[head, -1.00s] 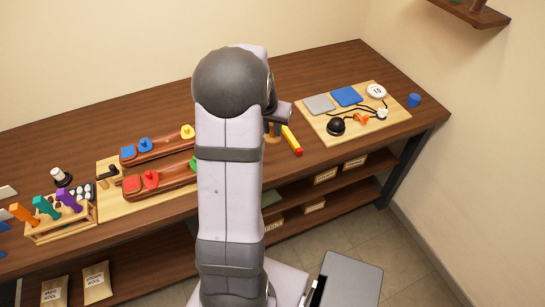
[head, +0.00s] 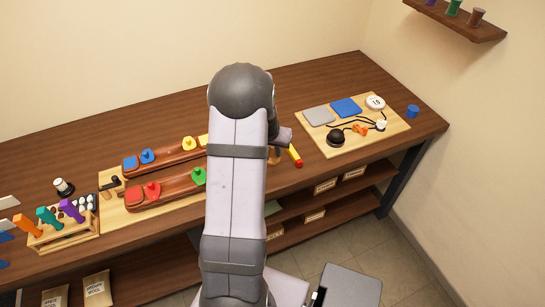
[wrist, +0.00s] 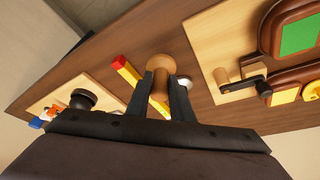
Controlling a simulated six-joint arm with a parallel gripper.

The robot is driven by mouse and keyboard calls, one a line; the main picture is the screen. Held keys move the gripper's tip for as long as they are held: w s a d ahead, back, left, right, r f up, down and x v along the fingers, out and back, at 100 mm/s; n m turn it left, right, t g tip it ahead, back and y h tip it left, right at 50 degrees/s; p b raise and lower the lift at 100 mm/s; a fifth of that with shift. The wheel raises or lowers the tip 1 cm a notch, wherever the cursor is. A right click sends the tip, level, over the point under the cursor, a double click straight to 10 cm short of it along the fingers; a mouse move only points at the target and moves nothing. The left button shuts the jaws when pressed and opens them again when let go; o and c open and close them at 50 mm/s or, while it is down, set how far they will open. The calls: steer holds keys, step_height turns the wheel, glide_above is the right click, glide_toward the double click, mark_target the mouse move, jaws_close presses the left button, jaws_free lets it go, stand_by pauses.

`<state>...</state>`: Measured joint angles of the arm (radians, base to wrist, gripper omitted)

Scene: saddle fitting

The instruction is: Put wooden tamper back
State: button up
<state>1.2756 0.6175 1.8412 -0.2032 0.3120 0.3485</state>
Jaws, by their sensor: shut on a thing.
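In the wrist view my gripper (wrist: 160,95) is shut on the wooden tamper (wrist: 160,64), with a finger on each side of its handle and its round brown end showing beyond them. The bench lies behind it; I cannot tell the gap. In the head view my arm hides most of the gripper (head: 284,138). A bit of the tamper (head: 274,157) shows below it, at the bench's front edge, just left of a yellow stick with a red end (head: 296,156). The tamper's resting place cannot be made out.
A wooden board with two brown saddle-like blocks (head: 160,194) is left of my arm, partly hidden. A light board (head: 345,148) with pads, a black knob and cords lies right. A rack of coloured-handled tools (head: 62,236) stands far left. Bare bench (head: 300,80) lies behind.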

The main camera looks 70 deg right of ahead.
mark_target(273, 157)
steer(key=shift+f+p, duration=0.35)
steer(key=shift+f, duration=1.7)
steer(key=shift+f, duration=0.15)
steer(key=o, duration=1)
steer(key=shift+r, duration=0.25)
steer(key=b+v, duration=0.2)
steer(key=v, duration=1)
